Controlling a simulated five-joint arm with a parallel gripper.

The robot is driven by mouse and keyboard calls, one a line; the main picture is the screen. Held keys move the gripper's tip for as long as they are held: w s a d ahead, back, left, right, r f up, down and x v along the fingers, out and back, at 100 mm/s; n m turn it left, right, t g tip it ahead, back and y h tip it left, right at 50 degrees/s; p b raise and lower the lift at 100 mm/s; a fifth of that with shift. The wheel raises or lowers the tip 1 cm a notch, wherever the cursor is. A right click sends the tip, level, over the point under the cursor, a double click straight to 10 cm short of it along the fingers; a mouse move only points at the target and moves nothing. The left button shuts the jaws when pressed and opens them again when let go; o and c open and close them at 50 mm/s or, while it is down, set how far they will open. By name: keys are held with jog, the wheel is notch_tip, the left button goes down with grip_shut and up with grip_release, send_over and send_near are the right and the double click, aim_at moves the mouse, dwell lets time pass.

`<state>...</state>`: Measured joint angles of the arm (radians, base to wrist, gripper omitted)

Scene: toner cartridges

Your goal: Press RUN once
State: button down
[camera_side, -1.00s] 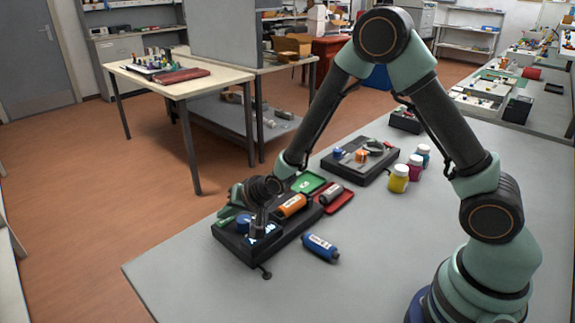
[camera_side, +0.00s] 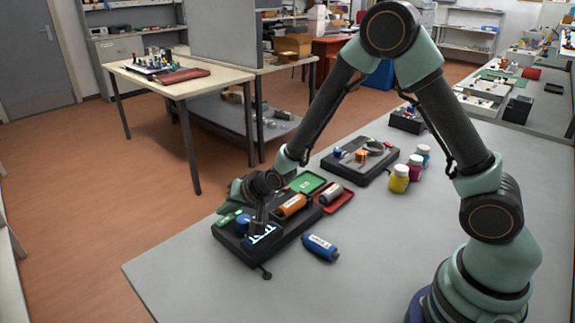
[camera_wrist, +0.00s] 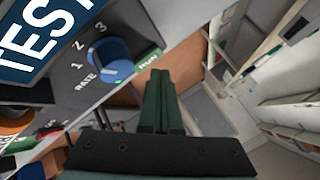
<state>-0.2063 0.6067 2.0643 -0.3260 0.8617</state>
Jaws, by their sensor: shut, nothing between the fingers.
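A black console (camera_side: 257,252) lies on the grey bench with a lit screen (camera_side: 265,234), a blue knob (camera_side: 243,222) and a green RUN button (camera_side: 229,217). In the wrist view the screen (camera_wrist: 30,55) reads TEST, cut off by the frame edge. The blue knob (camera_wrist: 108,62) there is marked RATE with 1, 2, 3. The green strip labelled RUN (camera_wrist: 148,61) is beside it. My gripper (camera_side: 257,228) is shut and empty, pointing down over the console. In the wrist view its fingertips (camera_wrist: 162,74) appear right next to RUN; I cannot tell whether they touch it.
An orange cartridge (camera_side: 292,206) and a grey one (camera_side: 330,192) lie at the console's back. A blue cartridge (camera_side: 320,247) lies loose at right. A green tray (camera_side: 306,183), a red tray (camera_side: 344,199) and several coloured jars (camera_side: 399,179) stand farther back. The bench front is clear.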

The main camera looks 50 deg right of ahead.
aim_at(228, 222)
jog(key=shift+r, duration=0.1)
jog(key=shift+r, duration=2.5)
jog(key=s+d+r+n+g+h, duration=0.1)
jog(key=s+d+r+n, duration=0.4)
jog(key=s+r, duration=0.4)
jog(key=s+d+r+n+g, duration=0.1)
jog(key=s+d+r, duration=0.1)
jog(key=s, duration=0.4)
jog(key=s+d+r+n+g+h, duration=0.1)
jog(key=s+d+r, duration=0.2)
jog(key=s, duration=0.4)
jog(key=shift+s+d+r+n, duration=0.15)
jog(key=shift+s+d+n, duration=0.05)
jog(key=shift+d+n, duration=0.1)
